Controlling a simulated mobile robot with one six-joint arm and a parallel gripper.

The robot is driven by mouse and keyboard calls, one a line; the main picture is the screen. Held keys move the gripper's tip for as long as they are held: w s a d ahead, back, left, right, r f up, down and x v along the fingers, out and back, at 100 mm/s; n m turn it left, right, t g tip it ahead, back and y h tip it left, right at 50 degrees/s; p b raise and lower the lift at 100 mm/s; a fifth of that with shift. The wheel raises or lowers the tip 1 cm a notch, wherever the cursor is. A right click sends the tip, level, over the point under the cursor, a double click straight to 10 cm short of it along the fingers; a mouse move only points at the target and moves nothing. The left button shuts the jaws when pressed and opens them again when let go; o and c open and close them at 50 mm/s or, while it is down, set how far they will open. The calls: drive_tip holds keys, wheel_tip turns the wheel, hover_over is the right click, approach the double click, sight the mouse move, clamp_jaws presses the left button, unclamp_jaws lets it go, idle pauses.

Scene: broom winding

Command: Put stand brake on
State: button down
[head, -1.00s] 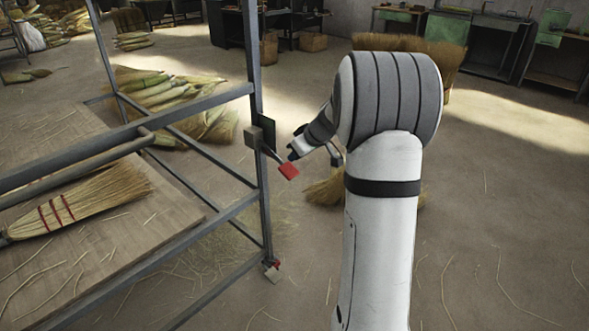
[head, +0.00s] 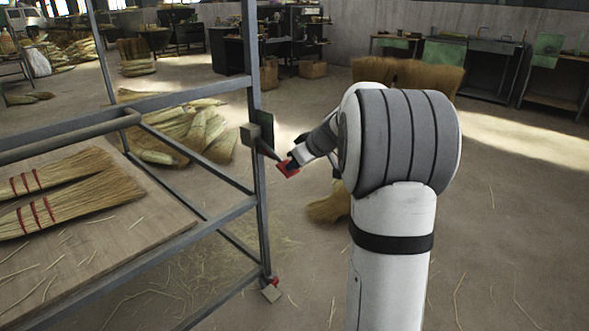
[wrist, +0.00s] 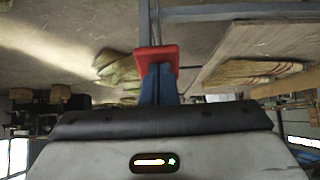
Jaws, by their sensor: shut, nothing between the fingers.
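The stand (head: 255,200) is a grey metal frame at left in the head view. A lever with a red pad (head: 287,169) slopes down and right from a small box (head: 249,136) on its near post. The red pad also shows in the wrist view (wrist: 157,52). My gripper (head: 294,161) is at the pad, with its blue fingers (wrist: 158,85) shut and empty. The fingers overlap the pad in both views; I cannot tell how firmly they touch it. A small red-topped part (head: 272,285) sits at the post's foot.
Two brooms (head: 70,205) lie on the stand's wooden board (head: 150,235). Broom straw bundles (head: 185,130) lie on the floor behind the stand. Benches (head: 490,65) line the back wall. The floor to the right is mostly clear, with loose straws.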

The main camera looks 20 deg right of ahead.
drive_tip(key=shift+s+f, duration=0.1)
drive_tip(key=shift+f, duration=0.4)
drive_tip(key=p+v, duration=0.2)
drive_tip(key=v, duration=1.2)
drive_tip(key=shift+p, duration=0.35)
drive_tip(key=shift+r, duration=0.1)
drive_tip(key=s+a+r+m+g+h+p, duration=0.1)
drive_tip(key=s+a+r+g+p, duration=0.1)
drive_tip(key=s+a+r+p, duration=0.4)
drive_tip(key=s+a+r+m+g+p, duration=0.1)
drive_tip(key=s+a+r+p, duration=0.25)
drive_tip(key=a+p, duration=0.4)
drive_tip(key=s+a+r+m+g+h+p, duration=0.1)
drive_tip(key=s+a+r+p, duration=0.1)
drive_tip(key=s+p, duration=0.5)
drive_tip(key=s+a+r+m+g+h+p, duration=0.1)
drive_tip(key=s+a+r+m+p, duration=0.1)
drive_tip(key=s+p, duration=0.6)
wheel_tip(320, 180, up, 2)
drive_tip(key=shift+s+a+r+h, duration=0.25)
drive_tip(key=shift+a+h, duration=0.15)
drive_tip(key=shift+a, duration=0.4)
